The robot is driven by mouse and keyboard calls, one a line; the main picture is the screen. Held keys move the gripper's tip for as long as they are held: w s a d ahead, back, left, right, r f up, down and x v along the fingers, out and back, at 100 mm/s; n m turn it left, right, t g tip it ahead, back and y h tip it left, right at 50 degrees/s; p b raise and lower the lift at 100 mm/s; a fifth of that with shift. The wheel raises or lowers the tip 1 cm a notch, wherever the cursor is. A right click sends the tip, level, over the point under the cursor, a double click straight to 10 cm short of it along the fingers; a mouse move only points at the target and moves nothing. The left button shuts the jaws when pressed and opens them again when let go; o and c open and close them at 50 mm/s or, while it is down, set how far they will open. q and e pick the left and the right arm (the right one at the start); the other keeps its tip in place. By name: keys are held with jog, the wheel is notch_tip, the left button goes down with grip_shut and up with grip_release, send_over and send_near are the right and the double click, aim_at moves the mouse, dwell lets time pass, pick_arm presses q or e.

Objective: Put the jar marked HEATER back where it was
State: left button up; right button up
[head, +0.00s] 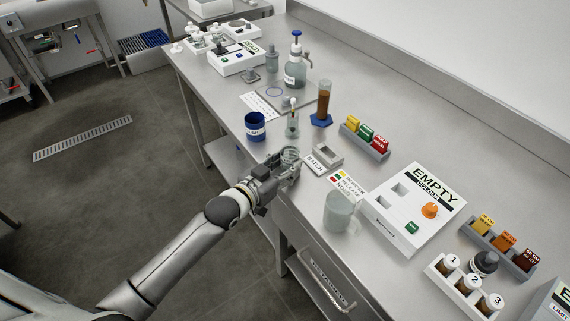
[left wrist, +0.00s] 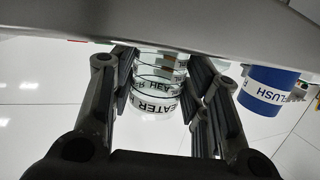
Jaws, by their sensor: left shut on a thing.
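The clear glass jar marked HEATER (left wrist: 158,100) is between the fingers of my left gripper (left wrist: 160,88) in the left wrist view. Its white label band shows "EATER" and other letters. In the head view the jar (head: 290,157) shows at the tip of my left gripper (head: 280,168), over the front edge of the steel bench. The gripper is shut on the jar. I cannot tell whether the jar touches the bench. My right gripper is not in view.
A blue FLUSH cup (head: 255,127) stands just behind the jar. A grey BATCH holder (head: 326,154) and a clear beaker (head: 338,211) stand to the right. A white EMPTY COLOUR box (head: 415,205) is further right. A tall brown cylinder (head: 323,103) stands behind.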

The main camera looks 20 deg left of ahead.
pick_arm(q)
jog(key=o, duration=1.1)
jog(key=shift+f, duration=0.1)
jog(key=shift+o, duration=0.2)
jog(key=shift+r, duration=0.25)
jog(key=shift+s+a+f, duration=0.1)
jog(key=shift+s+a, duration=0.05)
jog(key=shift+s, duration=0.15)
jog(key=v, duration=1.1)
jog(key=shift+s+b, duration=0.2)
jog(key=shift+b, duration=0.15)
